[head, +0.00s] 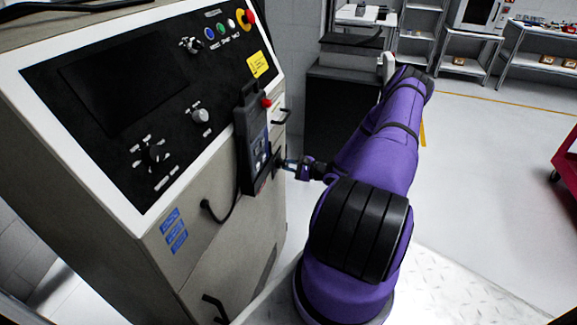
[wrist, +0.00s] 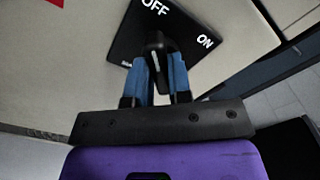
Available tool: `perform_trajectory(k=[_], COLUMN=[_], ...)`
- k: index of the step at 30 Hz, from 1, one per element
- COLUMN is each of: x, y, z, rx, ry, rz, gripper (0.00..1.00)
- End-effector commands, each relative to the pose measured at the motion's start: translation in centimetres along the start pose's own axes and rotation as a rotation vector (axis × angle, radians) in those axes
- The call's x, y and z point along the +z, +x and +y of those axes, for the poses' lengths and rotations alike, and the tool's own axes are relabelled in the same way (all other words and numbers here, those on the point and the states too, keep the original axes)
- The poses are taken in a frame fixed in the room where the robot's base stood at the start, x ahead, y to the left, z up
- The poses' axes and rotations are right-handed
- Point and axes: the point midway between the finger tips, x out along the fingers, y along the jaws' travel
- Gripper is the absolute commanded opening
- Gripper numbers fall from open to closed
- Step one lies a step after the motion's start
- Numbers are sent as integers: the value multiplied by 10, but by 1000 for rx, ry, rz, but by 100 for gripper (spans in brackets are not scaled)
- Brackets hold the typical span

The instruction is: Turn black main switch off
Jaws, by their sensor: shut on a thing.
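The black main switch (wrist: 157,52) is a knob with a pale stripe, on a black plate (wrist: 197,22) lettered OFF and ON. In the wrist view OFF is at the top and ON at the right. The knob stands nearly upright in that picture, its upper end towards OFF; its exact setting is hard to tell. My gripper (wrist: 160,72) has its blue fingers on either side of the knob, shut on it. In the head view my gripper (head: 288,164) reaches the side of the grey machine; the switch is mostly hidden there behind the hanging pendant.
The pendant (head: 252,145) with a red button hangs beside my gripper, its cable looping below. The control panel (head: 110,90) is to the left. Open floor (head: 480,150) lies to the right, with shelves behind.

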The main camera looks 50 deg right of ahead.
Motion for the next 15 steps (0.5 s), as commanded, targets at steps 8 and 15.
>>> perform_trajectory(k=[8,15], x=[0,-1], y=[-1,-1], z=[0,0], rx=[0,1], ry=[-31,-31], rz=[2,2], gripper=[0,0])
